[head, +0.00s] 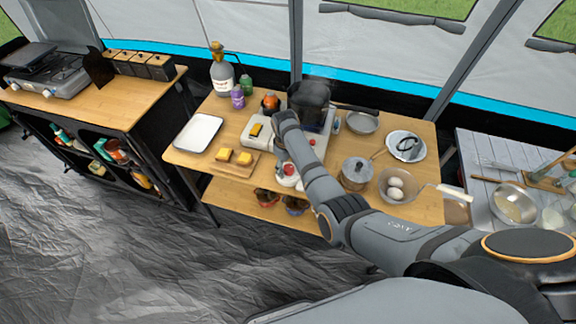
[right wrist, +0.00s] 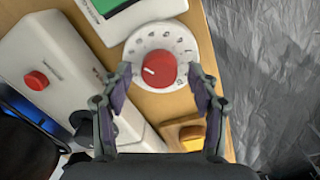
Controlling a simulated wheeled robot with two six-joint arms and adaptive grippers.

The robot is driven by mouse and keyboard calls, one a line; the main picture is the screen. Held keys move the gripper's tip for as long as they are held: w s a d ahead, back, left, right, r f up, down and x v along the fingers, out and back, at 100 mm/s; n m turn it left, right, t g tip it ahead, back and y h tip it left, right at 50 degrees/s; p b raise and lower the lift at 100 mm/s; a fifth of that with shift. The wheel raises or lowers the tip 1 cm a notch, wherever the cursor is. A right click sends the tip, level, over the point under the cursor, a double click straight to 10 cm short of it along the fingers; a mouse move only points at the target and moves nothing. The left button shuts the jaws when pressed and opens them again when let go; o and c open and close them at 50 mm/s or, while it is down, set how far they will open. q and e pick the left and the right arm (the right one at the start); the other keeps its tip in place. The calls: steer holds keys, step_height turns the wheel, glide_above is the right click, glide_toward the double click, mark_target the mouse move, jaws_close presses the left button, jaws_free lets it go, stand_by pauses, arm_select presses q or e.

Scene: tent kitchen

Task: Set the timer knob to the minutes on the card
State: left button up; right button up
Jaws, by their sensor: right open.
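The timer has a round white dial (right wrist: 176,38) with small dark marks around its edge and a red knob (right wrist: 159,69) in the middle. A pale line on the knob points left in the right wrist view; the dial figures are too small to read. In the head view the red knob (head: 290,169) shows near the table's front edge, beside my right arm. My right gripper (right wrist: 159,88) is open, its fingers on either side of the knob and apart from it. A white-framed green panel (right wrist: 108,6) is cut off at the top; I cannot tell whether it is the card.
A white cooker (right wrist: 55,48) with another red knob (right wrist: 36,80) stands beside the timer. A wooden board (head: 235,170) with yellow blocks lies to the left in the head view. A pot (head: 356,172) and a bowl of eggs (head: 395,187) stand to the right.

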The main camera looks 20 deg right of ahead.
mark_target(287, 169)
step_height(287, 169, up, 12)
steer(key=shift+s+a, duration=0.2)
steer(key=shift+a, duration=0.1)
stand_by(0.3)
